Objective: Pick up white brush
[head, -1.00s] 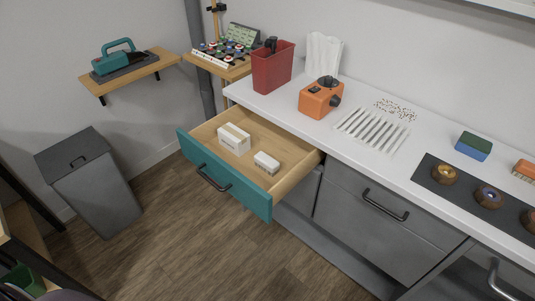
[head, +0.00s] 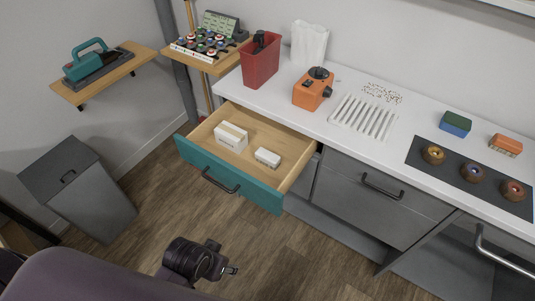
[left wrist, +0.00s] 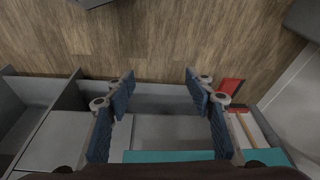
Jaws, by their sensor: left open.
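I cannot make out a white brush for certain in either view. Two small white box-like items, the larger (head: 231,138) and the smaller (head: 267,157), lie in the open teal-fronted drawer (head: 228,179). My left gripper (head: 234,270) is low in the head view, in front of the drawer and apart from it. In the left wrist view its blue-padded fingers (left wrist: 160,82) are spread and empty, with wood floor beyond them. My right gripper is not in view.
The white counter (head: 350,82) holds a red bin (head: 260,62), an orange device (head: 313,90), a white slatted rack (head: 363,118), a blue-green block (head: 455,124), an orange brush-like block (head: 505,145) and a dark mat (head: 452,169) with three round items. A grey bin (head: 85,195) stands left.

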